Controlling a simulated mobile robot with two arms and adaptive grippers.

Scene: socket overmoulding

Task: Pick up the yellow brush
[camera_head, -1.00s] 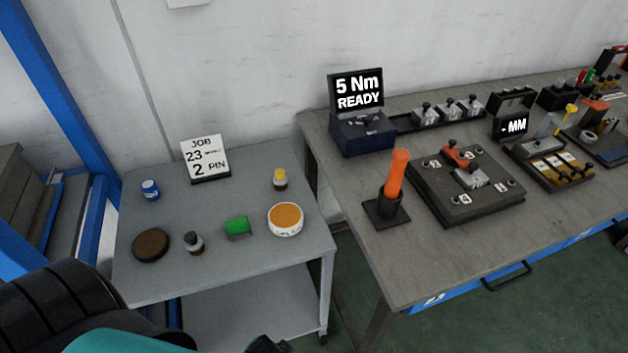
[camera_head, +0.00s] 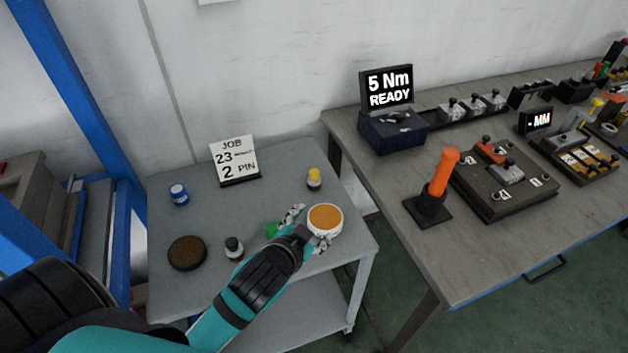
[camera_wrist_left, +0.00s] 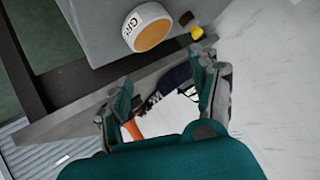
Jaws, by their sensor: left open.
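No clearly brush-shaped yellow object shows. A small item with a yellow top and dark lower part (camera_head: 314,179) stands upright at the back right of the grey cart (camera_head: 205,210); its yellow top also shows in the left wrist view (camera_wrist_left: 196,33). Another yellow-topped thing (camera_head: 597,104) is far right on the bench. My left gripper (camera_head: 308,228) is open and empty over the cart's front right, beside the orange-filled white tub (camera_head: 325,219). My right gripper is out of view.
On the cart are a blue jar (camera_head: 179,195), a brown round pad (camera_head: 187,253), a dark-capped bottle (camera_head: 234,248) and a job sign (camera_head: 236,160). The bench (camera_head: 400,250) on the right holds an orange-handled tool (camera_head: 442,175) and fixtures. The cart's middle is clear.

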